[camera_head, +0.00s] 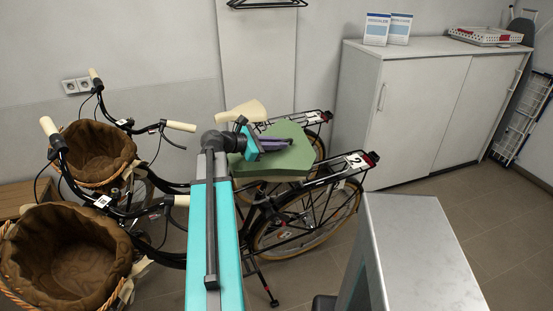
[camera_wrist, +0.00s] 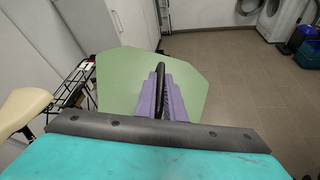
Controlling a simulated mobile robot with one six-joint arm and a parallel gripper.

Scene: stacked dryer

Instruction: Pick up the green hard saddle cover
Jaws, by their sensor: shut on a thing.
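The green hard saddle cover (camera_head: 282,158) is a flat-topped, angular piece over the nearer bicycle's saddle area in the head view. It also shows in the wrist view (camera_wrist: 122,72), spread out ahead of my gripper. My gripper (camera_head: 283,144) has purple fingers on top of the cover, and it shows in the wrist view too (camera_wrist: 161,75). The fingers are shut on the cover's dark handle (camera_wrist: 160,87), which rises between them. The cover's underside is hidden, so I cannot tell whether it touches the saddle.
Two bicycles with brown-lined baskets (camera_head: 70,254) stand at the left. A cream saddle (camera_head: 243,113) is just behind the cover. A white cabinet (camera_head: 430,110) stands at the back right. A grey box-like surface (camera_head: 420,245) is at the front right. Open floor (camera_head: 500,215) lies before the cabinet.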

